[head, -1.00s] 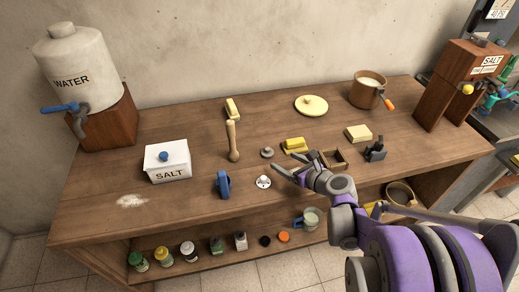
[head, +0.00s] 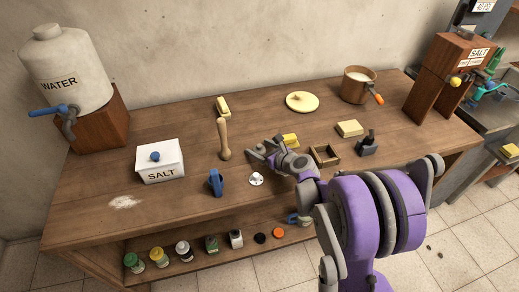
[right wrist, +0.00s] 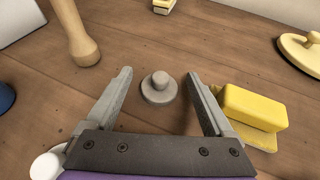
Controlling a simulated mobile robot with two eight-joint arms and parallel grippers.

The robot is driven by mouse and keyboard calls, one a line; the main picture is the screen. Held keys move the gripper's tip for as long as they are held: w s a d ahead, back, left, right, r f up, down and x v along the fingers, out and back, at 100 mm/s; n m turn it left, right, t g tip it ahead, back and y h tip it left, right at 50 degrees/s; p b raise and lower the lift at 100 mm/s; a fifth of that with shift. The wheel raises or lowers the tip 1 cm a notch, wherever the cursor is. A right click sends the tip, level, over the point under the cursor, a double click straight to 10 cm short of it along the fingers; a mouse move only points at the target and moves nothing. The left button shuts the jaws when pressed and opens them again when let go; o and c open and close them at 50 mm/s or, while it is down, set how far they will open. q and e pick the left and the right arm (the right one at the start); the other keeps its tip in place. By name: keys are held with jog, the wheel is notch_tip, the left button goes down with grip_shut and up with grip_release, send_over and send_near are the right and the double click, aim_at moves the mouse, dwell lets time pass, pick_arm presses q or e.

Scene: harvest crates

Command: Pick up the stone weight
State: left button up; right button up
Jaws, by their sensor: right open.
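The stone weight (right wrist: 159,93) is a small grey disc with a round knob, standing upright on the wooden table. In the right wrist view it lies between and a little beyond the spread fingers of my right gripper (right wrist: 160,76), with gaps on both sides. In the head view my right gripper (head: 263,149) is low over the middle of the table and largely hides the weight. The gripper is open and empty. My left gripper is not in view.
A wooden pestle (head: 223,140) stands to the left, and a white round piece (head: 256,178) lies in front. A salt box (head: 160,162) is farther left.

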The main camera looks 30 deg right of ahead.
aim_at(261, 150)
jog(key=shift+c, duration=0.3)
grip_shut()
notch_tip(261, 150, up, 10)
jog(key=shift+p, duration=0.65)
jog(key=shift+s, duration=0.15)
